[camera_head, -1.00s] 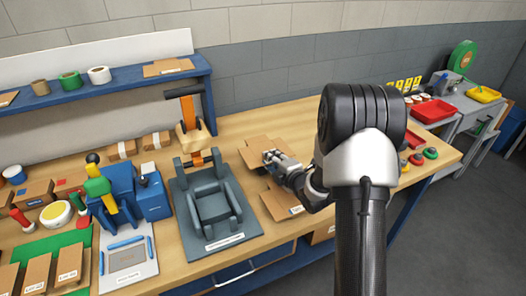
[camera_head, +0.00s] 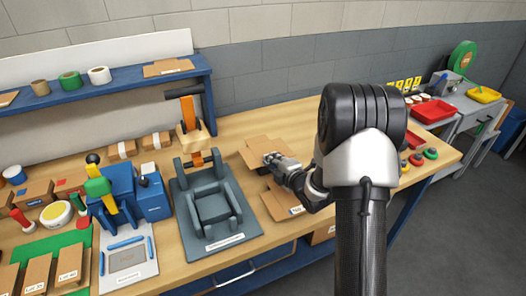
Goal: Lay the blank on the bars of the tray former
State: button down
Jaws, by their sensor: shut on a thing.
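A flat brown cardboard blank (camera_head: 262,148) shows beside and behind my gripper (camera_head: 268,164), to the right of the tray former. My gripper is shut on the blank, with its fingers partly hiding it. Brown cardboard (camera_head: 277,202) also shows below the gripper near the table's front edge; I cannot tell whether it is part of the same blank. The grey tray former (camera_head: 213,207) stands on a dark plate to the left, with raised bars around its recess and an upright with a black-handled lever behind. No cardboard lies on its bars.
A blue press with a green and yellow lever (camera_head: 103,188) stands left of the former. A blue shelf (camera_head: 120,92) runs along the back left. The wooden bench (camera_head: 255,115) is clear behind the blank. Red and green buttons lie at the right end.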

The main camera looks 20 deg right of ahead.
aim_at(274, 150)
jog(key=shift+r+p, duration=1)
jog(key=shift+r, duration=1.4)
